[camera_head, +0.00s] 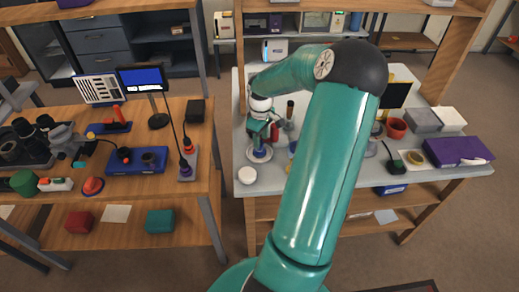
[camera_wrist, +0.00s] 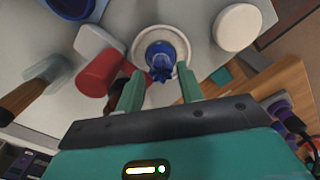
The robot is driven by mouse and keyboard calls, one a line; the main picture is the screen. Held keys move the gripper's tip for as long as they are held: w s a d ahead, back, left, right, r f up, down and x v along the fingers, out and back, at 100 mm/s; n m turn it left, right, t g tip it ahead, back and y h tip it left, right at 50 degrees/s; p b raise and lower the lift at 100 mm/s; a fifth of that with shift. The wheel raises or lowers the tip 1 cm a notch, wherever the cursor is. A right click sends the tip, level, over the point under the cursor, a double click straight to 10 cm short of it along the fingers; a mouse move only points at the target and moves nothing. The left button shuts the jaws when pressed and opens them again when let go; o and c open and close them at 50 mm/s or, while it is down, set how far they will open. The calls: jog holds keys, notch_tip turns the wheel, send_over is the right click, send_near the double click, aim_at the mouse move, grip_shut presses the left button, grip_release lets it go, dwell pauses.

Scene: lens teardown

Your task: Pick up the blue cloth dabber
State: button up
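The blue cloth dabber (camera_wrist: 160,58), with a ruffled top, stands in a round white dish (camera_wrist: 181,41) in the wrist view. In the head view the dish (camera_head: 258,155) is on the left part of the grey bench, below my gripper (camera_head: 260,143), and the dabber is mostly hidden there. In the wrist view my gripper (camera_wrist: 160,71) is open, its two teal fingers apart with the dabber in line between their tips. I cannot tell whether the fingertips are down at the dabber's height. Nothing is held.
A white round lid (camera_wrist: 237,27) lies right of the dish in the wrist view. A red cylinder (camera_wrist: 100,73) and a wooden-handled brush (camera_wrist: 20,98) lie left. A blue round container (camera_wrist: 72,6) is beyond. The bench's edge runs close by the dish.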

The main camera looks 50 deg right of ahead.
jog(key=shift+f, duration=1.6)
jog(key=c, duration=0.7)
jog(key=shift+c, duration=0.2)
jog(key=shift+r, duration=0.45)
notch_tip(320, 180, up, 2)
jog(key=shift+r, duration=0.1)
jog(key=s+a+r, duration=0.8)
jog(key=a+r, duration=0.2)
jog(key=a, duration=0.1)
jog(key=shift+a, duration=0.2)
